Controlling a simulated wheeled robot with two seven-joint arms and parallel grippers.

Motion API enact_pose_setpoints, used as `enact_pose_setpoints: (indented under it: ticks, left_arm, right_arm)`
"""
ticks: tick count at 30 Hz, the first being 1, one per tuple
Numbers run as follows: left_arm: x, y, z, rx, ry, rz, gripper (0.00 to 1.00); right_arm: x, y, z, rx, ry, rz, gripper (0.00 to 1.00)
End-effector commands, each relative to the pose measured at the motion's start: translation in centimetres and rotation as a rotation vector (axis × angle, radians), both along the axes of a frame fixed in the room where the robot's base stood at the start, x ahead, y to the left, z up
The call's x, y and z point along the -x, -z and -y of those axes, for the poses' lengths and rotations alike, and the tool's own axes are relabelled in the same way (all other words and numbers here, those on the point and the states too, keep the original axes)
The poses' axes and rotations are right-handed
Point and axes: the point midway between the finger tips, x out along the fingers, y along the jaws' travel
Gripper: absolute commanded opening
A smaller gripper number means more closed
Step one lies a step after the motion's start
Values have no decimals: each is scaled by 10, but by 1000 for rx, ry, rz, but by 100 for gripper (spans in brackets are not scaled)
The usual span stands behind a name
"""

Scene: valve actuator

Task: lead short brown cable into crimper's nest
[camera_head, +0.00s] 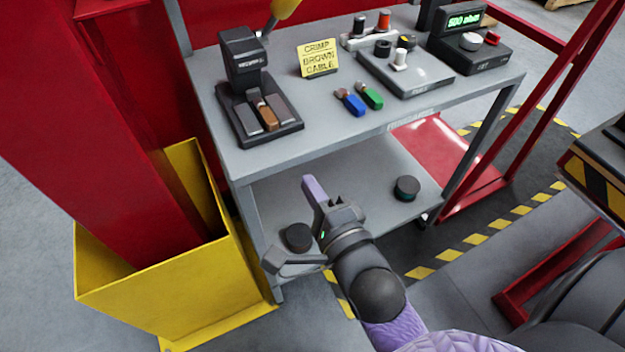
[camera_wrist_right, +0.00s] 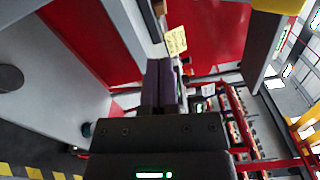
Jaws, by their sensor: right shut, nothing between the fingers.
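The crimper (camera_head: 243,65) stands at the left end of the cart's top, a dark press head over a black base. A short brown cable piece (camera_head: 267,117) lies in the base's slot, between two grey blocks. A blue cable piece (camera_head: 351,102) and a green one (camera_head: 370,96) lie to its right. My right gripper (camera_head: 312,188) is shut and empty, in front of the cart and apart from the crimper. Its closed purple fingers also fill the middle of the right wrist view (camera_wrist_right: 163,82). My left gripper does not show.
A yellow sign (camera_head: 319,58) reads "CRIMP BROWN CABLE". A grey fixture plate (camera_head: 430,78) and a counter box (camera_head: 488,58) stand to the right. Black round knobs (camera_head: 407,188) sit on the lower shelf. A yellow bin (camera_head: 150,285) and red column crowd the left.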

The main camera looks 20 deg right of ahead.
Motion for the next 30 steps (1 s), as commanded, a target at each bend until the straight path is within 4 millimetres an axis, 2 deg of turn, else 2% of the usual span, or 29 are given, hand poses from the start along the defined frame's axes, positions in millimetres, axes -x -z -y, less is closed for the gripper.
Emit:
enact_pose_setpoints:
  ticks: [8,11,14,18,21,24,25,27,30]
  left_arm:
    - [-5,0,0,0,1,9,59]
    - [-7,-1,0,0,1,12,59]
    - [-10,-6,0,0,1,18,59]
    - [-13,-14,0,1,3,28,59]
    - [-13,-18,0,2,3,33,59]
    - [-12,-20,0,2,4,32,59]
    - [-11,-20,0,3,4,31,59]
    - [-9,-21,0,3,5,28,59]
    - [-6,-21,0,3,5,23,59]
  right_arm:
    - [3,0,0,-1,0,1,0]
    - [0,0,-2,99,-7,1,0]
    - [-13,2,-7,530,-33,5,0]
    - [-36,5,-9,1387,-50,39,0]
    - [-50,3,-6,1893,-33,64,0]
    - [-58,1,-3,2216,-11,77,0]
    - [-60,1,-3,2274,-6,78,0]
    - [-66,0,-2,2351,2,80,0]
    - [-80,0,-3,2366,5,82,0]
